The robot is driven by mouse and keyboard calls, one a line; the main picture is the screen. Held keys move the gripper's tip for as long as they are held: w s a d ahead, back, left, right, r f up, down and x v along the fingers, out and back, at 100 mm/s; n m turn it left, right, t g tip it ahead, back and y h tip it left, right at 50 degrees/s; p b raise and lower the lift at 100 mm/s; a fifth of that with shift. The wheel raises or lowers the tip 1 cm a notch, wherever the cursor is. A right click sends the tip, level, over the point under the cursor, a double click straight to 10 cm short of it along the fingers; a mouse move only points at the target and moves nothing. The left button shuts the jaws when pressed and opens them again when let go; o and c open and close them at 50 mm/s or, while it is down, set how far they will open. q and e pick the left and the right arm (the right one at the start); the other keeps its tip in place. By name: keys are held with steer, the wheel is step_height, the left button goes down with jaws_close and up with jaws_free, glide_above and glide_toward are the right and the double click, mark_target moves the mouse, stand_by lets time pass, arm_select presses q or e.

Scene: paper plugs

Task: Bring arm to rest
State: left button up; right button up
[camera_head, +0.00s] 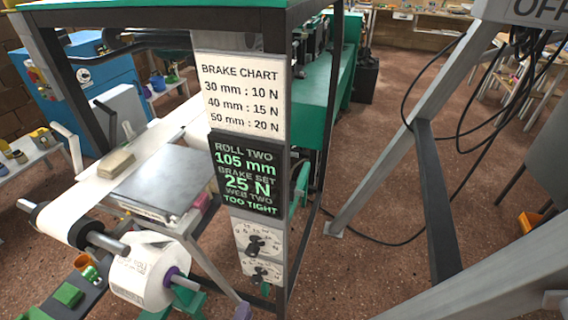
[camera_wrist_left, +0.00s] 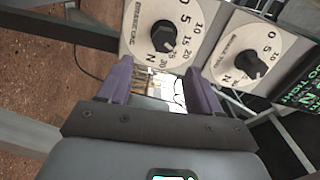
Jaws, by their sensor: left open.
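My left gripper (camera_wrist_left: 157,68) is open in the left wrist view, its two purple fingers apart with nothing held between them. Two white brake dials with black knobs, a lower one (camera_head: 264,272) and an upper one (camera_head: 246,234), sit on the panel. They show large beyond the fingers in the wrist view, the lower dial (camera_wrist_left: 148,32) at left and the upper (camera_wrist_left: 262,50) at right. My right gripper is not in view.
A dark display (camera_head: 246,178) reads "TOO TIGHT", under a white brake chart (camera_head: 243,95). A white paper roll (camera_head: 138,284) on a spindle stands at lower left. A dark post stands beside the panel. Grey beams and black cables (camera_head: 405,240) cross the right side over the brown floor.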

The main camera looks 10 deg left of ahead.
arm_select(q)
steer(key=s+a+r+n+g+y+p, duration=0.1)
steer(key=s+r+n+g+p, duration=0.35)
steer(key=s+r+n, duration=0.55)
steer(key=s+a+r+n+g+y+p, duration=0.15)
steer(key=s+r+n+g+p, duration=0.35)
steer(key=r, duration=0.9)
steer(key=s+n+g+b, duration=0.1)
steer(key=s+n+g, duration=0.1)
steer(key=s+g, duration=0.35)
step_height(320, 180, up, 38)
steer(key=t+p, duration=0.1)
steer(key=p, duration=3.7)
steer(key=shift+a+f, duration=0.15)
steer(key=shift+a, duration=0.2)
steer(key=shift+s+f, duration=0.1)
